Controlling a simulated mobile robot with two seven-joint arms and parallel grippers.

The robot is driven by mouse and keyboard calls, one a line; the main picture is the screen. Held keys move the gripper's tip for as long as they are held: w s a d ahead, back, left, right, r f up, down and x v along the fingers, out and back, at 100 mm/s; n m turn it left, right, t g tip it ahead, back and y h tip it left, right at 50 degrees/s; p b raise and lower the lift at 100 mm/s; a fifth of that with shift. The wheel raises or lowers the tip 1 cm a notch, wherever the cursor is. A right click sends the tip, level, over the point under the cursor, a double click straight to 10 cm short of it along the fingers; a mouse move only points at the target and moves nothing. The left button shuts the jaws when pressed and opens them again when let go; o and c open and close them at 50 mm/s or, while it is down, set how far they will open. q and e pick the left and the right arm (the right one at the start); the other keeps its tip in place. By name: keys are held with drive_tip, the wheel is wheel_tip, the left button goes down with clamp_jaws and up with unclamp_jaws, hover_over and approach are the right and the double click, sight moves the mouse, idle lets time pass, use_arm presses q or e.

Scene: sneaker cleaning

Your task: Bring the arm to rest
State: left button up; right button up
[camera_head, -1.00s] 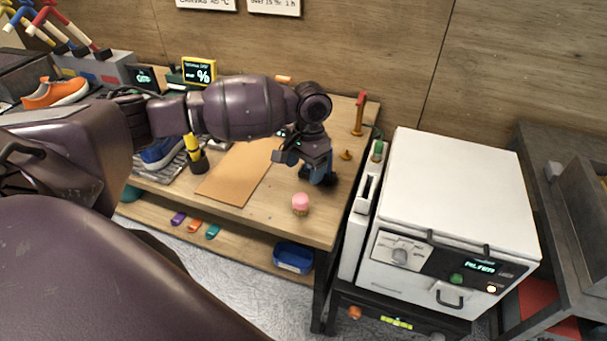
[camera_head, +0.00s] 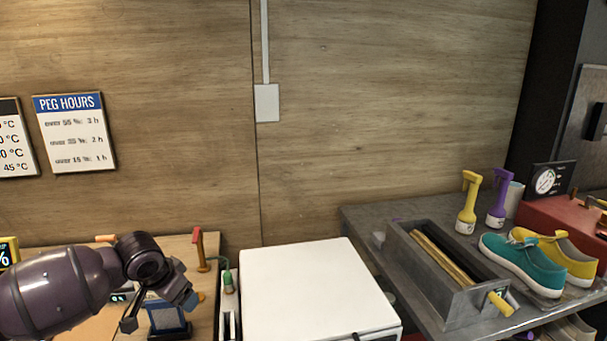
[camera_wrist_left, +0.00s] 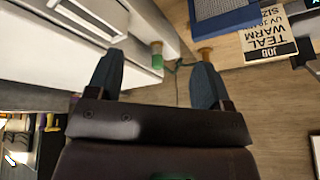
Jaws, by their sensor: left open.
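My left arm comes in at the lower left of the head view. Its gripper (camera_head: 160,308) is over the right end of the wooden worktable, left of the white box-like machine. In the left wrist view the two dark fingers of this gripper (camera_wrist_left: 157,70) are spread wide apart. Nothing is between them, so the gripper is open and empty. My right gripper is in neither view.
The white machine (camera_head: 310,290) stands beside the worktable (camera_head: 206,246). A blue-framed block (camera_head: 168,318) is by the gripper. A grey bench at right holds a metal trough (camera_head: 440,272), teal (camera_head: 522,262) and yellow sneakers, and spray bottles (camera_head: 467,203).

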use_arm(q)
drive_tip(key=d+m+t+h, duration=0.1)
drive_tip(key=d+t, duration=0.1)
drive_tip(key=d, duration=0.1)
drive_tip(key=s+d+f+m+t+h, duration=0.1)
drive_tip(key=d+t+h, duration=0.1)
drive_tip(key=d+t, duration=0.1)
drive_tip(key=s+d+m+t+h, duration=0.1)
drive_tip(key=d+t, duration=0.2)
drive_tip(key=shift+d+f+h, duration=0.2)
drive_tip(key=shift+d+h, duration=0.1)
drive_tip(key=shift+h, duration=0.1)
drive_tip(key=s+a+f+n+y, duration=0.3)
drive_tip(key=s+f, duration=0.6)
drive_tip(key=s, duration=0.4)
drive_tip(key=s+a+f+n+y, duration=0.3)
drive_tip(key=s+a+f, duration=0.3)
drive_tip(key=s+f, duration=0.4)
drive_tip(key=s+n, duration=0.1)
drive_tip(key=s, duration=0.3)
drive_tip(key=shift+n+g, duration=0.3)
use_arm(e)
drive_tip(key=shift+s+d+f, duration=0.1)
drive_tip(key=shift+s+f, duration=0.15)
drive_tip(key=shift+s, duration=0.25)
use_arm(q)
drive_tip(key=shift+d+f, duration=0.1)
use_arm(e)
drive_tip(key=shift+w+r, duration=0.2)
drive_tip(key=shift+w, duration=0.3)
